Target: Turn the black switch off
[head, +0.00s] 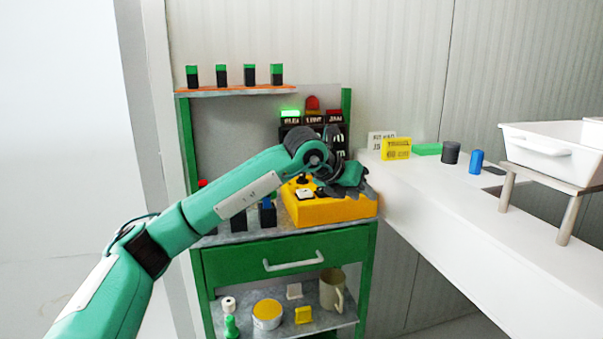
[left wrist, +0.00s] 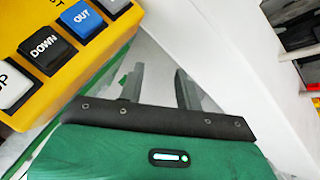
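A yellow control box (head: 335,208) sits on top of the green cabinet in the head view. In the left wrist view the yellow box (left wrist: 65,15) shows a black DOWN button (left wrist: 47,47), a blue OUT button (left wrist: 81,18) and part of a white button; the black switch cannot be made out there. My left gripper (head: 366,188) is over the box's right side, right of the switch. Its fingers (left wrist: 157,70) are apart with nothing between them. My right gripper is out of view.
A panel with a lit green lamp (head: 290,113) stands behind the box. A white counter (head: 440,195) on the right holds a yellow sign (head: 397,149), a blue cylinder (head: 476,161) and a white tub (head: 550,150). The cabinet's lower shelf holds a mug (head: 331,290).

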